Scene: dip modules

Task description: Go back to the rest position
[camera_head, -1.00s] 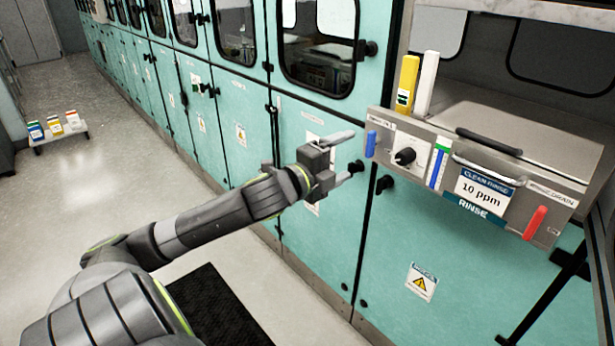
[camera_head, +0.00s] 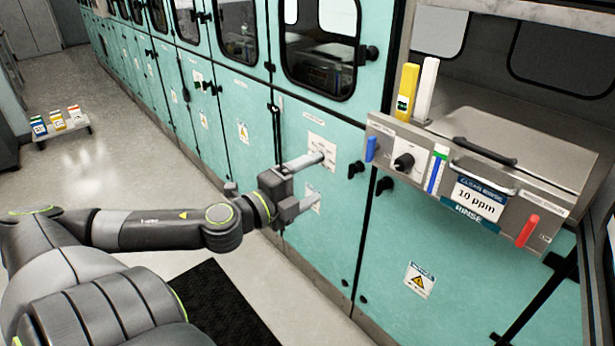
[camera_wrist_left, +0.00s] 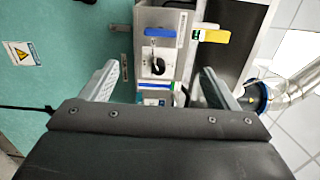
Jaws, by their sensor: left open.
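My left gripper (camera_head: 312,181) is open and empty in the head view. It is in front of the teal cabinet doors, to the left of the rinse station (camera_head: 384,130) and apart from it. In the left wrist view its two fingers (camera_wrist_left: 161,85) are spread wide with nothing between them. Beyond them shows the station front with a blue handle (camera_wrist_left: 160,33), a black knob (camera_wrist_left: 158,66) and a yellow block (camera_wrist_left: 213,36). My right gripper is in neither view.
A low rack (camera_head: 62,134) with several coloured items stands far left.

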